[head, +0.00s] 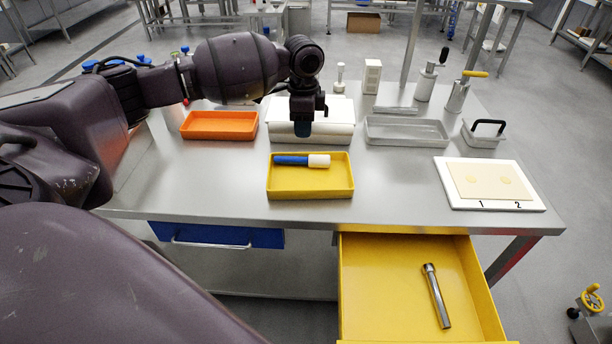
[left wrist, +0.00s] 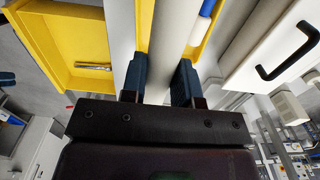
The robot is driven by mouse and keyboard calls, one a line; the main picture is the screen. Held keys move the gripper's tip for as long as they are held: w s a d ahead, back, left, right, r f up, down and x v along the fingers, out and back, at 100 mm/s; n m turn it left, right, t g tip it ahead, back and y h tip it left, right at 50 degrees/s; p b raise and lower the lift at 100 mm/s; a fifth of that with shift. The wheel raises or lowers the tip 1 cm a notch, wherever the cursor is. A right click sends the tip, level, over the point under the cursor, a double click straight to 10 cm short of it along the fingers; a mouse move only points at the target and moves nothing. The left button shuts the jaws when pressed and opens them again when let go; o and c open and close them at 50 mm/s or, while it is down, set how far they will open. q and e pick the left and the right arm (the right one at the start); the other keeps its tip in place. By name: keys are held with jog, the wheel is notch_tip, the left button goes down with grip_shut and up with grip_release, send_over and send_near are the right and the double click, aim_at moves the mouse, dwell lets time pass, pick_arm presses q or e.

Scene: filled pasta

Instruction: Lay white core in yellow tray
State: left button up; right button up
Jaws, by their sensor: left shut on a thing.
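My left gripper (head: 303,127) points down just behind the yellow tray, in front of a white box. In the left wrist view its two dark fingers (left wrist: 160,82) are shut on a pale cylinder, the white core (left wrist: 169,38), which runs up out of the picture. The yellow tray (head: 311,190) stands on the table and holds a blue rod with a white end (head: 295,160). The tray also shows in the left wrist view (left wrist: 205,45). My right gripper is not in view.
An orange tray (head: 220,136) stands left, a grey tray (head: 405,143) right of the white box (head: 340,108). A white board (head: 452,196) lies at the right. An open yellow drawer (head: 365,300) below the table's front edge holds a metal tool (head: 436,295).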

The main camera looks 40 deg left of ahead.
pick_arm(q)
notch_tip(320, 180, down, 15)
jog(key=shift+f+b, duration=0.15)
jog(key=shift+b, duration=0.95)
jog(key=shift+f, duration=0.7)
jog(key=shift+f, duration=0.25)
jog(key=o, duration=0.9)
jog(key=shift+o, duration=0.2)
